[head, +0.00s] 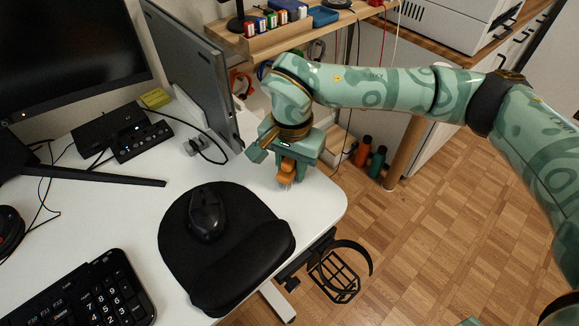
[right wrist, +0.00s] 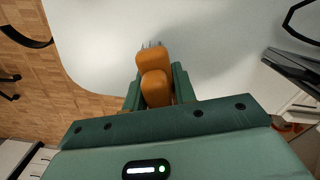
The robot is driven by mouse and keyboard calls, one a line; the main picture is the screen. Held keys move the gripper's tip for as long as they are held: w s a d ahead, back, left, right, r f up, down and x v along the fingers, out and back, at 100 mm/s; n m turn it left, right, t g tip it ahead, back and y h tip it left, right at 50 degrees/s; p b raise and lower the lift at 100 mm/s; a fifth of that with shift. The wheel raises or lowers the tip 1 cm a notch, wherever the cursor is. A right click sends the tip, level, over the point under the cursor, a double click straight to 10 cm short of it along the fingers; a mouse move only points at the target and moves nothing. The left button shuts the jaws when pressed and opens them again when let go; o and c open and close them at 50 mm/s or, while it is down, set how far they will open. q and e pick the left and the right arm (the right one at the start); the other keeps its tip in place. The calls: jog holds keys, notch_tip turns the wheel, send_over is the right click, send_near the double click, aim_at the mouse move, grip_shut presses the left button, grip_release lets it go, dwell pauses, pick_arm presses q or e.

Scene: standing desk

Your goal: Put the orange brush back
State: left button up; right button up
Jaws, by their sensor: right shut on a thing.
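The orange brush (head: 288,169) is in the jaws of my right gripper (head: 287,162), over the white desk (head: 316,201) near its rounded right corner. In the right wrist view the brush (right wrist: 151,68) shows an orange body with short grey bristles at its far end. The green fingers of my right gripper (right wrist: 156,88) are shut on it, one on each side. I cannot tell whether the bristles touch the desk top.
A black mouse (head: 207,214) lies on a black mouse pad (head: 255,249) left of the gripper. A grey upright panel (head: 196,75) stands close behind. A wooden shelf (head: 262,43) with small coloured boxes is at the back. The desk corner is clear.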

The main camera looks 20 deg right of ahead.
jog(key=shift+s+r, duration=0.1)
jog(key=o, duration=0.9)
jog(key=shift+o, duration=0.2)
jog(key=shift+r, duration=0.25)
notch_tip(320, 180, up, 11)
jog(key=p, duration=0.5)
jog(key=shift+f, duration=0.2)
jog(key=shift+r, duration=0.5)
pick_arm(q)
jog(key=shift+n+t, duration=0.3)
jog(key=r, duration=0.1)
jog(key=d+r, duration=0.1)
jog(key=r, duration=0.2)
jog(key=shift+d, duration=0.4)
pick_arm(e)
jog(key=shift+f, duration=0.1)
